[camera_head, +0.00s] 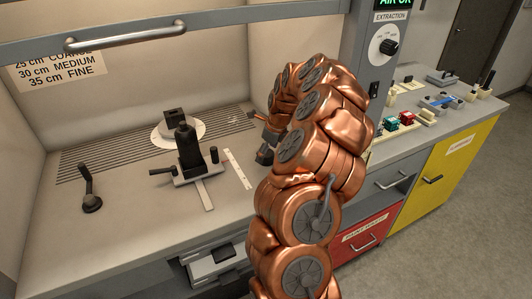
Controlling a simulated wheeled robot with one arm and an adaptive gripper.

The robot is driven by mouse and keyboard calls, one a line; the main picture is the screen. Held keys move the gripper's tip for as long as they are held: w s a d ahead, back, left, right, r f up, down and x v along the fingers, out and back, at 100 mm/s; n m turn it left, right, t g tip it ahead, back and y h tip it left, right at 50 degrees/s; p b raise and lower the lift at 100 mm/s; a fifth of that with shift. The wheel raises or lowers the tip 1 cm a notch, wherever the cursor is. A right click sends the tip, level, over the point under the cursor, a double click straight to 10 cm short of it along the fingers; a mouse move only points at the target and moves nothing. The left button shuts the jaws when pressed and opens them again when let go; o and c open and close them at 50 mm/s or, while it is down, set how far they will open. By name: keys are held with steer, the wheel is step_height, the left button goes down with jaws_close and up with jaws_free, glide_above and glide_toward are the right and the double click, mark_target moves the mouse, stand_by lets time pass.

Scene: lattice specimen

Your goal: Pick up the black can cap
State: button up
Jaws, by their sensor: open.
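A black upright cylinder (187,146) stands on a grey slide fixture (192,175) inside the hood. Its rounded black top may be the black can cap, but I cannot tell the cap apart from the body. A dark grey block (174,116) sits behind it on a white disc (160,135). My gripper (263,138) is open, to the right of the cylinder and apart from it. My copper-coloured arm hides most of the gripper.
A black crank handle (89,190) stands at the left of the hood floor. A white ruler strip (237,169) lies right of the fixture. The raised sash with its bar handle (125,36) crosses above. A side counter (430,110) holds small coloured items.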

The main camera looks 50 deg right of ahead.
steer(key=shift+w+a+f, duration=0.1)
steer(key=shift+f, duration=0.45)
steer(key=shift+c, duration=0.2)
steer(key=c, duration=0.8)
step_height(320, 180, up, 9)
steer(key=b, duration=0.3)
steer(key=shift+r, duration=0.5)
